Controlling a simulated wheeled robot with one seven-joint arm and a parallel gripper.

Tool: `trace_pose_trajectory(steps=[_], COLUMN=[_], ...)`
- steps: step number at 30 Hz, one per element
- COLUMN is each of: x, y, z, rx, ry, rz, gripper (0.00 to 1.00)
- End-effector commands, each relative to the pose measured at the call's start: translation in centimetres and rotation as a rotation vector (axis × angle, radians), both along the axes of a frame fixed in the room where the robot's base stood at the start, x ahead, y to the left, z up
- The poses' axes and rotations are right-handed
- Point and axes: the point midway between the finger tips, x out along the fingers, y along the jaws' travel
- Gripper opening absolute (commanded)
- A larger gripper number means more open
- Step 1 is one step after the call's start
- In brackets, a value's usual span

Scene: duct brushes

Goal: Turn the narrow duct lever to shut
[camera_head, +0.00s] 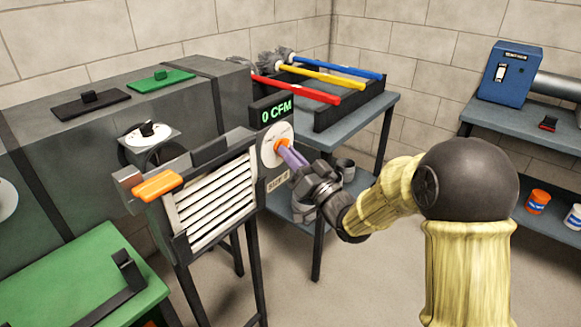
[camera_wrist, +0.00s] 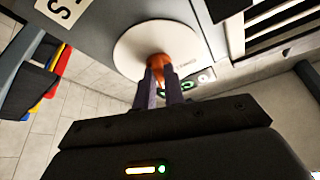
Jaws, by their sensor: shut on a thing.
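An orange lever (camera_head: 281,146) sits on a round white dial (camera_head: 269,154), on the panel beside a louvred grille. My gripper (camera_head: 287,152) reaches it from the right, its purple fingers shut on the lever. In the wrist view the fingers (camera_wrist: 166,84) close around the lever (camera_wrist: 158,66) against the dial (camera_wrist: 135,45). The fingers hide part of the lever, and its exact angle is hard to tell. A display (camera_head: 276,112) above the dial reads 0 CFM.
A louvred grille (camera_head: 215,195) with an orange handle (camera_head: 157,186) stands left of the dial. Another dial (camera_head: 148,134) with a black lever is on the grey duct behind. Red, yellow and blue rods (camera_head: 325,77) lie on the back table. A blue machine (camera_head: 507,73) stands at right.

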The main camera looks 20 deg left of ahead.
Motion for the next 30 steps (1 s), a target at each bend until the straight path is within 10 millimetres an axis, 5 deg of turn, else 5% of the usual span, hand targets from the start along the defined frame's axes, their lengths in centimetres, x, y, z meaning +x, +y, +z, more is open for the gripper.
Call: trace_pose_trajectory(steps=[30], x=[0.94], y=[-0.43], z=[-0.14], rx=[-0.366], ry=[-0.88], rz=[-0.001], gripper=[0.0])
